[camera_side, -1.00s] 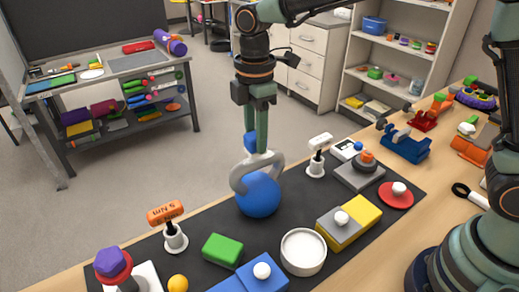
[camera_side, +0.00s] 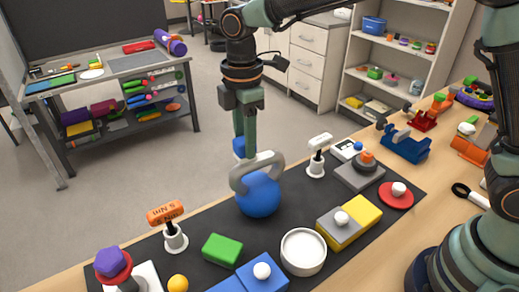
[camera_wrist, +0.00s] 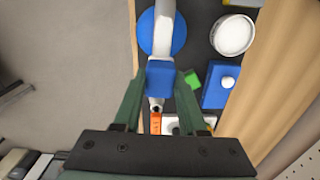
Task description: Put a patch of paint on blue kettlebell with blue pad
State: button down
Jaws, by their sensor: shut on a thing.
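The blue kettlebell (camera_side: 258,196) stands upright on the dark mat with its grey handle (camera_side: 257,167) on top. In the wrist view its blue body (camera_wrist: 149,42) and pale handle (camera_wrist: 165,25) are at the top. My gripper (camera_side: 241,145) is shut on a small blue pad (camera_side: 238,149) at the upper left of the handle. In the wrist view the pad (camera_wrist: 160,76) sits between my fingertips, beside the end of the handle. The handle partly hides the pad in the side view, and I cannot tell whether they touch. I see no paint patch on the kettlebell.
On the dark mat (camera_side: 205,275) are a green block (camera_side: 222,249), a white dish (camera_side: 303,251), a blue block with a white knob (camera_side: 250,276) and a yellow-grey block (camera_side: 350,222). An orange-topped stamp (camera_side: 168,216) stands left, a white-topped one (camera_side: 318,150) right.

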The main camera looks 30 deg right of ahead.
jog(key=shift+f, duration=0.7)
jog(key=shift+s+d+r, duration=0.1)
jog(key=shift+d, duration=1.1)
jog(key=shift+a, duration=1.2)
jog(key=shift+d, duration=1.2)
jog(key=shift+a, duration=1.25)
jog(key=shift+r, duration=0.8)
